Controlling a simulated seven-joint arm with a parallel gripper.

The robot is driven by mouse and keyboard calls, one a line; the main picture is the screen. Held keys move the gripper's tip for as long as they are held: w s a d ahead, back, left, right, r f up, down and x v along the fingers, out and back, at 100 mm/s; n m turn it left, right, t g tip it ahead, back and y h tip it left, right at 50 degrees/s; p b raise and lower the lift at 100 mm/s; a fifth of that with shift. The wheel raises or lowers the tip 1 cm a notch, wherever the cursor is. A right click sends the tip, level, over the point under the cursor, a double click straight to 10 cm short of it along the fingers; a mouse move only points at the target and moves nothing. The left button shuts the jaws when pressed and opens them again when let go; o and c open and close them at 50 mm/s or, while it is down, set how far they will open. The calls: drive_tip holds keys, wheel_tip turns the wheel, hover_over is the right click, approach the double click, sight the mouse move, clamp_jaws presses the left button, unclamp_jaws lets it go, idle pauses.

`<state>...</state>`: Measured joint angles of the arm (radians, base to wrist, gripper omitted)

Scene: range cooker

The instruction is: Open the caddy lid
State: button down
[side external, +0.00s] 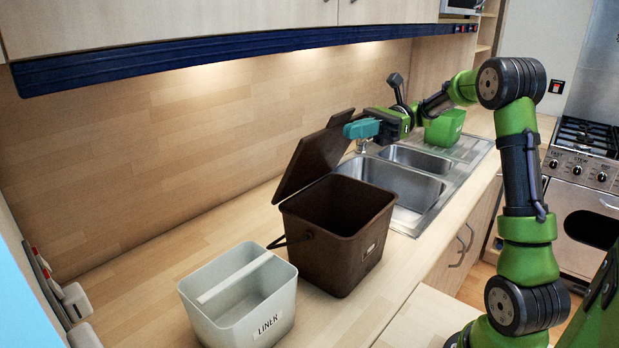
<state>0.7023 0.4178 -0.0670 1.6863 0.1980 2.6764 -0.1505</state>
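The brown caddy (337,250) stands on the wooden counter, left of the sink. Its lid (309,158) is raised, tilted up and back from the rim, and the caddy's dark inside shows. My gripper (350,130), with teal fingers, is above the caddy at the upper right part of the lid. The fingertips are at or very near the lid's edge; I cannot tell whether they touch it. The finger gap is not clear from this side.
A grey liner bin (241,310) with a handle stands in front left of the caddy. The double sink (405,183) lies behind right, with a green container (445,128) beyond it. Sockets (72,300) are at the far left. Wall cabinets overhang the counter.

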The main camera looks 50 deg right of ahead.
drive_tip(key=shift+w, duration=0.2)
drive_tip(key=shift+w+r, duration=0.3)
drive_tip(key=shift+w, duration=0.25)
drive_tip(key=shift+w+r, duration=0.25)
drive_tip(key=shift+w, duration=0.35)
drive_tip(key=shift+w+r, duration=0.2)
drive_tip(key=shift+w, duration=0.4)
drive_tip(key=shift+w+r, duration=0.15)
drive_tip(key=shift+w, duration=0.4)
drive_tip(key=shift+w, duration=0.15)
drive_tip(key=shift+w+r, duration=0.15)
drive_tip(key=shift+w, duration=0.95)
